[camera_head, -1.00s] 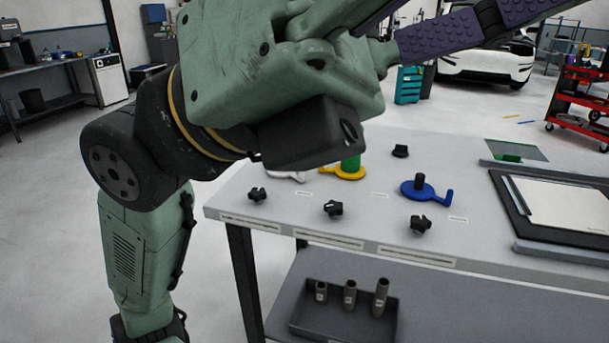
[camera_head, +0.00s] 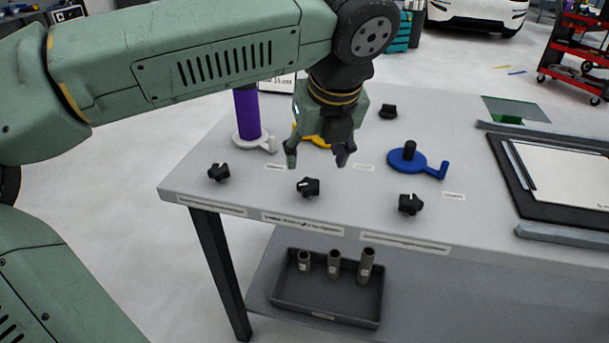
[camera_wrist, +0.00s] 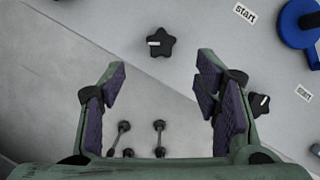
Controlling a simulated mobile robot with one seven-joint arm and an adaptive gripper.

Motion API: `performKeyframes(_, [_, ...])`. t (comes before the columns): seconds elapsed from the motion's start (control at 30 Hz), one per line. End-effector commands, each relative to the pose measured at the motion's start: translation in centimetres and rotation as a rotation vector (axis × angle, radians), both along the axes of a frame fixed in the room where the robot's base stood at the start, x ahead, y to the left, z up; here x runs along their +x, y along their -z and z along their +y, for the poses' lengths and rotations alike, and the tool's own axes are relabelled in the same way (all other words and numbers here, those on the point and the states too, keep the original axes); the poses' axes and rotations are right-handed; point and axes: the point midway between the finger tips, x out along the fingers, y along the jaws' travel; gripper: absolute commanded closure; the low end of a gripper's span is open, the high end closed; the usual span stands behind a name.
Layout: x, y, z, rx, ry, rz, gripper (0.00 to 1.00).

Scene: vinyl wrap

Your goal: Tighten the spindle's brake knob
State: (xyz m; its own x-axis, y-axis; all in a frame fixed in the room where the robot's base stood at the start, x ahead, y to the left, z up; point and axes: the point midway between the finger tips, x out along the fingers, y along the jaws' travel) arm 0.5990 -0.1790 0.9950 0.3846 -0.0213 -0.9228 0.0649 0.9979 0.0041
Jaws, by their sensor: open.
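Three black star-shaped knobs stand along the table's front edge: a left knob (camera_head: 219,173), a middle knob (camera_head: 308,187) and a right knob (camera_head: 410,204). The wrist view shows the middle knob (camera_wrist: 160,43) with a white mark pointing left, and the right knob (camera_wrist: 260,104) partly behind a finger. Behind them are a white spindle base (camera_head: 240,139) with a purple roll (camera_head: 247,112), a yellow base (camera_head: 318,143) mostly hidden by my gripper, and a blue spindle (camera_head: 408,160) without a roll. My gripper (camera_head: 317,160) is open and empty, pointing down above and behind the middle knob.
A small black object (camera_head: 388,111) sits farther back on the grey table (camera_head: 455,130). A framed white panel (camera_head: 560,200) lies at the right. A dark tray (camera_head: 325,300) with three cylinders is on the shelf below. Small "start" labels lie near the spindles.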

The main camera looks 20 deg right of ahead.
Motion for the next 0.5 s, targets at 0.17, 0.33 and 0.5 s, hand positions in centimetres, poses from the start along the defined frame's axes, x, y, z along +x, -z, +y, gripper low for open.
performKeyframes(0.17, [1.2,3.0,0.0,0.001,0.002,0.004,0.43])
performKeyframes(0.33, [2.3,5.9,-0.2,-0.001,0.004,0.004,0.43])
performKeyframes(0.5, [3.1,7.8,-0.3,-0.003,0.006,0.003,0.43])
